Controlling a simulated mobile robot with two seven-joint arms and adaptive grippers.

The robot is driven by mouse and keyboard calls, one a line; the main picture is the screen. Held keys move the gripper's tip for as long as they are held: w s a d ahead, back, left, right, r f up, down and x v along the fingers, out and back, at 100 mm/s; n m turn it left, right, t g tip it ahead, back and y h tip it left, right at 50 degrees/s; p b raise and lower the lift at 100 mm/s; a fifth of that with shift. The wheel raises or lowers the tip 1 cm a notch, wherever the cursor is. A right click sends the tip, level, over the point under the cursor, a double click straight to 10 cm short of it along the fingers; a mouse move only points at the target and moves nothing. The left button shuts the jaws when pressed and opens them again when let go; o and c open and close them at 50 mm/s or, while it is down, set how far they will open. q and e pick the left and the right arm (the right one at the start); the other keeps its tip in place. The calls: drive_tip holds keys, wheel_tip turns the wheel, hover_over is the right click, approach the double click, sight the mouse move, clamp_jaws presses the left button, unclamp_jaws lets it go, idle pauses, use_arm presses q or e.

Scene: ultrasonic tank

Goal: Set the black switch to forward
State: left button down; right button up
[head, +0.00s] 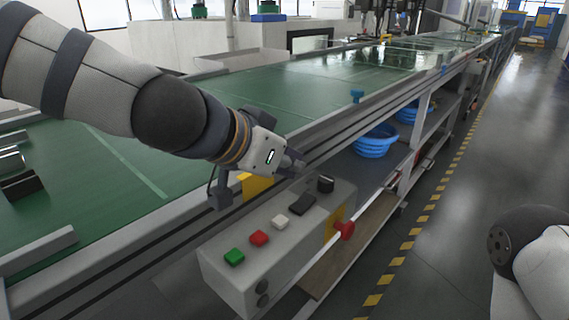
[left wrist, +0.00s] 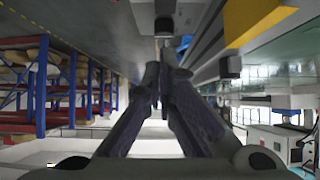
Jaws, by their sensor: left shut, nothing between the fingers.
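A grey control box (head: 225,275) is mounted at the side of the conveyor in the head view. On its top are a green button (head: 234,257), a red button (head: 259,238), a white button (head: 280,222), a flat black rocker switch (head: 302,205) and a round black knob (head: 325,184) at the far end. My left gripper (head: 297,164) is shut and empty, above and just beyond the knob end of the box, apart from the controls. Its closed fingers (left wrist: 161,85) fill the middle of the left wrist view. The switch's exact setting is too small to tell. My right gripper is out of view.
A red mushroom button (head: 344,229) sticks out from the box's side. The green conveyor (head: 260,85) and its metal rail run behind the box. The floor at right is open, with a yellow-black line.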

sight(306, 203)
use_arm(q)
drive_tip(key=w+f, duration=0.1)
drive_tip(key=f, duration=0.1)
drive_tip(key=w+d+f+b, duration=0.1)
drive_tip(key=f, duration=0.1)
drive_tip(key=w+d+f+b, duration=0.1)
drive_tip(key=f, duration=0.1)
drive_tip(key=shift+w+d, duration=0.2)
drive_tip(key=shift+d, duration=0.05)
drive_tip(key=shift+w+f+b, duration=0.1)
drive_tip(key=shift+f+b, duration=0.3)
drive_tip(key=shift+f, duration=0.1)
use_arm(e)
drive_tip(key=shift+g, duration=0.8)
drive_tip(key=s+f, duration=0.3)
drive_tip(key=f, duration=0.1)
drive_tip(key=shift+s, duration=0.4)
use_arm(q)
drive_tip(key=shift+r, duration=0.1)
drive_tip(key=shift+d+p, duration=0.1)
drive_tip(key=shift+p, duration=0.2)
drive_tip(key=shift+w+f, duration=0.1)
drive_tip(key=shift+f, duration=0.15)
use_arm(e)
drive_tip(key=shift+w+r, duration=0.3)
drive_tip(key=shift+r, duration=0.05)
